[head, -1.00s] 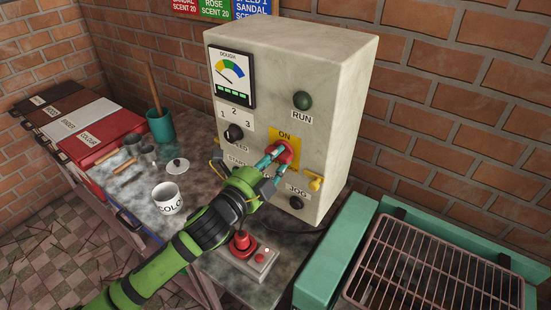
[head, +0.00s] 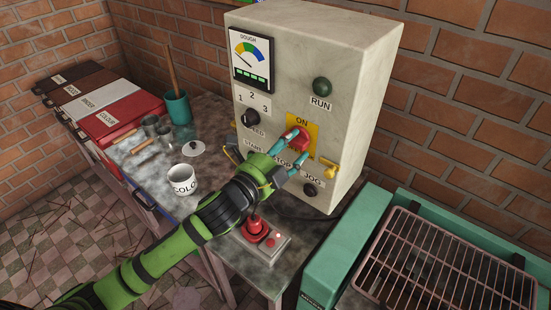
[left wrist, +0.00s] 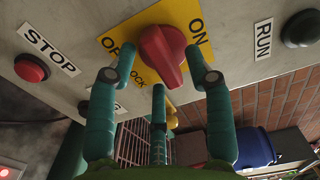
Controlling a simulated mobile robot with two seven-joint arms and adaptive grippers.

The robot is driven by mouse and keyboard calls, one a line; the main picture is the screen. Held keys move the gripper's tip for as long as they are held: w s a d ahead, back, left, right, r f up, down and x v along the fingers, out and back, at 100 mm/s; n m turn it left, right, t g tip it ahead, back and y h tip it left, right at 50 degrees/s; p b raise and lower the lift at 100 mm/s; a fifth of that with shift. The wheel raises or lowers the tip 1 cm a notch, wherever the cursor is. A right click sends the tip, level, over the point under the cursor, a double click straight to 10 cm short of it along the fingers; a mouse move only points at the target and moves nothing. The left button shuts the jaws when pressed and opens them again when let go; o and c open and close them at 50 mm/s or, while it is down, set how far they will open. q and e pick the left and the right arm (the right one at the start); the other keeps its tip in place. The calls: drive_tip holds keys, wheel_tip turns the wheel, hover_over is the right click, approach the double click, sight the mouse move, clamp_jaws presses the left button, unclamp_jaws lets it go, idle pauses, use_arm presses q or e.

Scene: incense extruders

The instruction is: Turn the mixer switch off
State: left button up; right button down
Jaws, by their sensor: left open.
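The mixer switch is a red rotary knob (head: 300,138) on a yellow plate (head: 303,123) on the pale control box. In the left wrist view the knob (left wrist: 163,55) shows close up, its narrow handle end pointing down and slightly right. The plate reads ON at upper right, OFF at left, partly hidden, and LOCK below. My left gripper (head: 293,150) is at the knob, open, its teal fingers spread. In the left wrist view, fingers stand left and right of the knob and another below it. Contact with the knob cannot be told. My right gripper is not in view.
The control box (head: 340,70) also carries a black speed dial (head: 250,119), a green RUN button (head: 322,87), a red STOP button (left wrist: 31,68) and a dark JOG button (head: 310,190). A wire rack (head: 450,262) stands right.

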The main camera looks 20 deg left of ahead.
use_arm(q)
drive_tip(key=v, duration=1.1)
drive_tip(key=s+a+f+n+g+y, duration=0.3)
drive_tip(key=f+n, duration=0.4)
drive_tip(key=s+a+f+n+g+y, duration=0.2)
drive_tip(key=s+f+n+g+y, duration=0.15)
drive_tip(key=f+n, duration=0.3)
drive_tip(key=s+d+f+n+g, duration=0.1)
drive_tip(key=s+f+n+g, duration=0.7)
drive_tip(key=s, duration=0.5)
drive_tip(key=s+f+m+b, duration=0.2)
drive_tip(key=s+f, duration=0.1)
drive_tip(key=f, duration=2.4)
drive_tip(key=s+a+f+g, duration=0.1)
drive_tip(key=s+a+f, duration=0.1)
drive_tip(key=s+f, duration=1.2)
drive_tip(key=shift+s+a+b, duration=0.3)
drive_tip(key=shift+s+b, duration=0.1)
drive_tip(key=shift+s, duration=0.1)
